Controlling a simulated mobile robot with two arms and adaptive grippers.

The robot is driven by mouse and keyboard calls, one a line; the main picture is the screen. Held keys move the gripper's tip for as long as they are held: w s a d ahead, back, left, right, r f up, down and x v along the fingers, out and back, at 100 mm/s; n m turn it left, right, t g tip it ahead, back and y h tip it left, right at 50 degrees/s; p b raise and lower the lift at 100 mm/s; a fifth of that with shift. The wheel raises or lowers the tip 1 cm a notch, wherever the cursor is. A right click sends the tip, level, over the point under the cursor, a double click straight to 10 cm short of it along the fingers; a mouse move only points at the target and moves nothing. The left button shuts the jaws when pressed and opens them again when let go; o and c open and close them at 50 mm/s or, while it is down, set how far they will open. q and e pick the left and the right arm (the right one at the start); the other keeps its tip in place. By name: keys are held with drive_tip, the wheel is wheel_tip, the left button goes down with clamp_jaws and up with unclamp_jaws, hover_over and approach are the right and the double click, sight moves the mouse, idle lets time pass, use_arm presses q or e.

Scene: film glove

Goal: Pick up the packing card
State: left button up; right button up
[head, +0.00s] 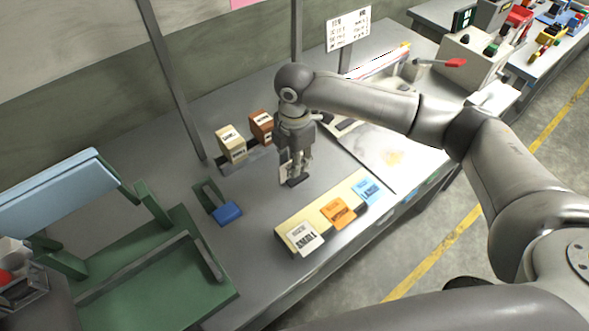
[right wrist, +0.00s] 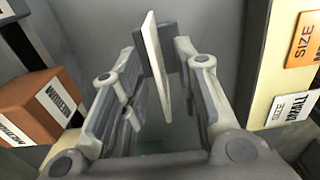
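A thin white card (right wrist: 152,55), which looks like the packing card, stands upright against a dark grey piece in the right wrist view. In the head view its white face (head: 284,167) shows partly behind my right gripper (head: 296,170), above a small dark foot on the grey table. My right gripper points down. In the right wrist view its two fingers (right wrist: 158,62) stand on either side of the card, with gaps visible. It looks open around the card, not closed on it. My left gripper is not recognisable in view.
Cream (head: 231,143) and brown (head: 262,127) boxes stand behind the gripper. A yellow strip (head: 283,228) with white, orange and blue size labels lies in front. A blue block (head: 227,213) and green rack (head: 180,270) are left. A sign (head: 348,28) stands behind.

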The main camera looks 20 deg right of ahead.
drive_tip(key=shift+f, duration=0.1)
idle(0.3)
clamp_jaws()
idle(0.4)
